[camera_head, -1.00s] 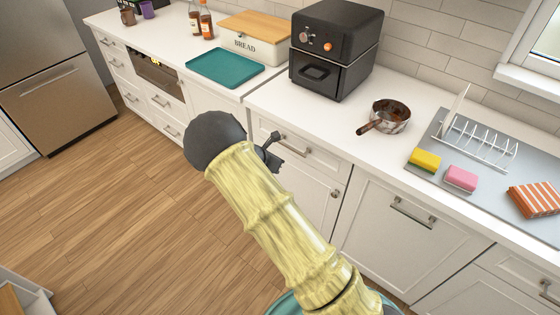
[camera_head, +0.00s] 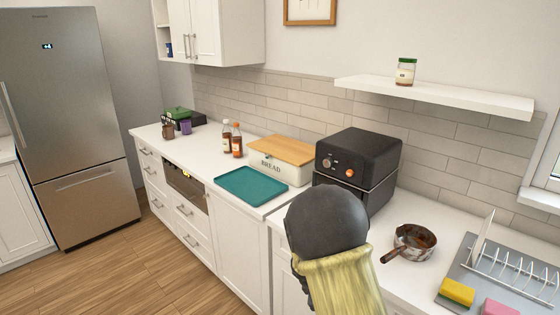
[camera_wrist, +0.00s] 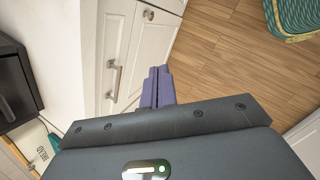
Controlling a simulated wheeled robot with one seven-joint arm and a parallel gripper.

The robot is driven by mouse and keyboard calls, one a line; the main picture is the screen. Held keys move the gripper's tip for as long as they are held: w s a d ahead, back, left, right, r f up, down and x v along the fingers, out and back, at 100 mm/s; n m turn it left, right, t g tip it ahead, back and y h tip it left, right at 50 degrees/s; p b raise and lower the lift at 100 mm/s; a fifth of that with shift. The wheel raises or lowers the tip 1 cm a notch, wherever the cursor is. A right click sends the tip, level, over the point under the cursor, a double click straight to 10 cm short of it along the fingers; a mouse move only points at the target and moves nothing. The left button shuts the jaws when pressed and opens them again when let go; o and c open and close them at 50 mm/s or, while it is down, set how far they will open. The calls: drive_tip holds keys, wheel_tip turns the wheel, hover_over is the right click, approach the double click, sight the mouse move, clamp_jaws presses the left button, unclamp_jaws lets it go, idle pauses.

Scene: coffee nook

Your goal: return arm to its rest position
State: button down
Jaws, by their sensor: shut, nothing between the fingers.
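My arm shows in the head view as a pale yellow link with a dark rounded end, in front of the counter. My gripper (camera_wrist: 158,87) shows in the wrist view, its two purple-grey fingers together with nothing between them. It hangs in front of the white cabinet fronts (camera_wrist: 114,60), above the wooden floor. In the head view the fingers are hidden behind my arm's dark end.
A black air fryer (camera_head: 358,165) stands on the white counter behind my arm. A teal tray (camera_head: 250,186), a bread box (camera_head: 279,164) and a rusty pan (camera_head: 413,243) are nearby. A wall shelf (camera_head: 430,97) holds a jar (camera_head: 405,71). Floor at left is clear.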

drive_tip(key=s+d+r+m+y, duration=0.1)
drive_tip(key=s+r+m+y, duration=0.1)
drive_tip(key=s+r+m, duration=0.3)
drive_tip(key=s+d+r+m+y, duration=0.1)
drive_tip(key=s+r+m, duration=0.3)
drive_tip(key=s+m, duration=0.6)
drive_tip(key=s+y, duration=0.1)
drive_tip(key=s, duration=0.2)
drive_tip(key=shift+s+d+r, duration=0.15)
drive_tip(key=shift+s+r, duration=0.2)
drive_tip(key=shift+s, duration=0.05)
